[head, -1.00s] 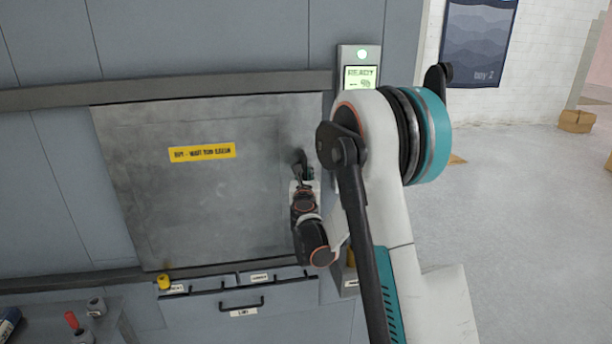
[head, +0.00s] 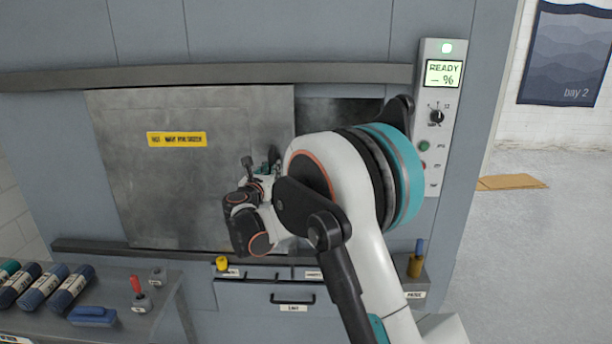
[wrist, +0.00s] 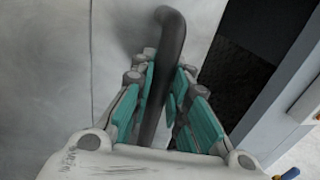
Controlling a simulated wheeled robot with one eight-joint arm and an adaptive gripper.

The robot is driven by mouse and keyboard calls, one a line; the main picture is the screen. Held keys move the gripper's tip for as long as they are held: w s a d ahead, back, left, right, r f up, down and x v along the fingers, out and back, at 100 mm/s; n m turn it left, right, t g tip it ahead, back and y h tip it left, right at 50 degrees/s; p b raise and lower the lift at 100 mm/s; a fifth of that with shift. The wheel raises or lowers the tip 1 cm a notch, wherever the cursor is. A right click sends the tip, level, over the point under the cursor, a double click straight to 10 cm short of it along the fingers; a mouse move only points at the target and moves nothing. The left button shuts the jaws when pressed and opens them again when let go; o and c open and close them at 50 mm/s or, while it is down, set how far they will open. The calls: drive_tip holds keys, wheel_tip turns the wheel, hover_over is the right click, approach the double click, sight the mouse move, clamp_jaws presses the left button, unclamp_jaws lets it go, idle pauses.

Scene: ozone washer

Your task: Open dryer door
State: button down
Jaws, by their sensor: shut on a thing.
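The dryer door (head: 200,185) is a grey metal sliding panel with a yellow label, between a top and a bottom rail. A dark opening (head: 340,112) shows to the right of its edge, partly hidden by my arm. My gripper (head: 262,170) is at the door's right side. In the wrist view my gripper (wrist: 168,100) has its teal-padded fingers on either side of the dark door handle (wrist: 172,38), shut on it. The dark opening also shows in the wrist view (wrist: 232,80) at right.
A control panel (head: 440,120) with a lit "READY" screen stands right of the opening. Drawers with handles (head: 292,299) lie below the door. A side table (head: 130,325) at lower left holds several rolls and small tools. Open floor lies at right.

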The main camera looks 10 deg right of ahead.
drive_tip(key=w+a, duration=0.1)
drive_tip(key=a, duration=0.5)
drive_tip(key=w+a, duration=0.2)
drive_tip(key=a, duration=0.5)
drive_tip(key=w+a, duration=0.2)
drive_tip(key=a, duration=0.4)
drive_tip(key=shift+w+a+b, duration=0.2)
drive_tip(key=shift+b, duration=0.2)
drive_tip(key=c, duration=1.5)
unclamp_jaws()
drive_tip(key=shift+c, duration=0.2)
drive_tip(key=v, duration=1.2)
drive_tip(key=shift+d, duration=0.15)
